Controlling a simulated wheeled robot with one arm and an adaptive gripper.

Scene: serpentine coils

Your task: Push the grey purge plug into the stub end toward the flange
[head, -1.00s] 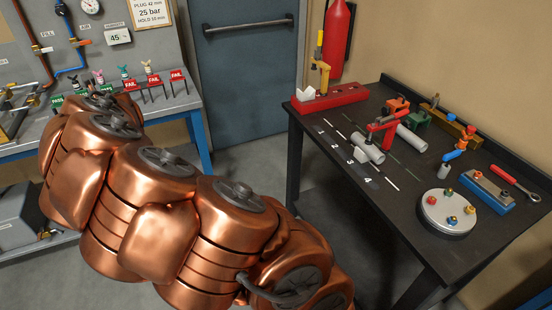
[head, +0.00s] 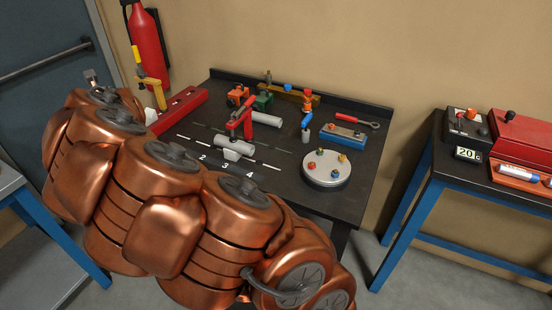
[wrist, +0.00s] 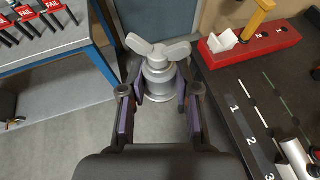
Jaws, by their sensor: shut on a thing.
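A grey metal plug with a winged top (wrist: 158,72), which looks like the purge plug, is upright between the two fingers of my gripper (wrist: 160,108). The fingers are shut on its body, and the floor shows behind it. In the head view my copper-coloured arm hides most of the gripper. On the black bench (head: 310,205), a grey tube (head: 236,152) lies by a red clamp (head: 240,120), and another grey tube (head: 263,119) lies behind it. I cannot tell which part is the stub end or the flange. The plug is apart from the bench.
A red block (head: 182,110) with a yellow-handled clamp sits at the bench's left end. A round grey plate (head: 326,169) with coloured knobs and a blue block (head: 343,137) are to the right. Another table (head: 500,187) stands at far right, with floor between.

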